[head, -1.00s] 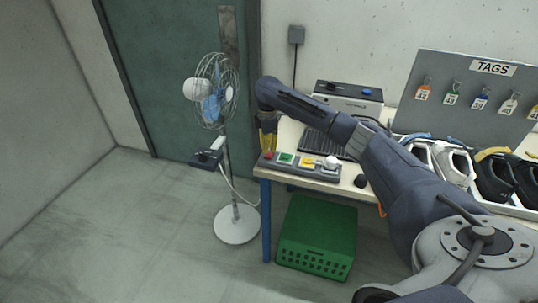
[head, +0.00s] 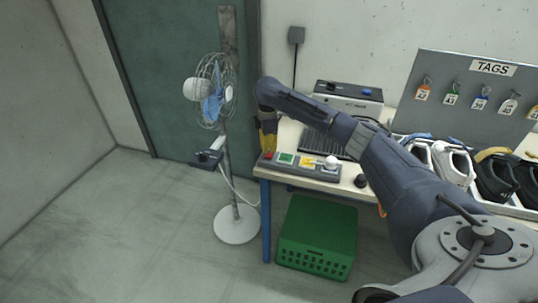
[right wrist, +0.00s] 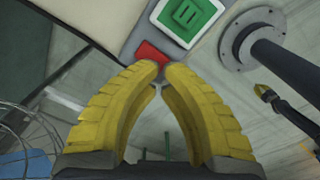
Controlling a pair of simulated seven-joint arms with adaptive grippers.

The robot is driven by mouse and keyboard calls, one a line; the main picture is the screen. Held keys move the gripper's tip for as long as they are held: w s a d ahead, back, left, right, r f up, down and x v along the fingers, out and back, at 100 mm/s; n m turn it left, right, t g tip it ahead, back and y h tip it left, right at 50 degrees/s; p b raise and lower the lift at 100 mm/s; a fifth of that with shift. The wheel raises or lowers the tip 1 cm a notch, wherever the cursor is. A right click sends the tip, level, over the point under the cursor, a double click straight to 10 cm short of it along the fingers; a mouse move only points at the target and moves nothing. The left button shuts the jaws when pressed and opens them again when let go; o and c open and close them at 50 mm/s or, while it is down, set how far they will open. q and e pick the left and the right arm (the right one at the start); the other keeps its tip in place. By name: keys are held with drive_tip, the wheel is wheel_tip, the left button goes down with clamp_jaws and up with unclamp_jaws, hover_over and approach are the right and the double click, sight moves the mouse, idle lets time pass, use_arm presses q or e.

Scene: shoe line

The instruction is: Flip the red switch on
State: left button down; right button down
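The red switch (right wrist: 150,56) is a small red rectangle at the end of a grey panel. In the head view the panel (head: 328,173) lies along the table's front left edge, with the red switch at its left end. My right gripper (head: 267,153) points down at that end, its yellow fingers partly covering the red switch. In the right wrist view the right gripper's fingertips (right wrist: 157,68) are brought together, with nothing seen between them, at the red switch's near edge. I cannot tell whether they touch it. My left gripper is not in view.
A green square (right wrist: 187,14) is beside the red switch; a yellow square (head: 309,162) and a white knob (head: 331,162) are further right on the panel. A standing fan (head: 236,226) is left of the table. A green crate (head: 318,236) sits below. Shoes (head: 452,165) line the right.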

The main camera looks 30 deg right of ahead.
sight(268, 156)
drive_tip(key=shift+f, duration=2)
idle(1.1)
drive_tip(key=shift+r, duration=3.5)
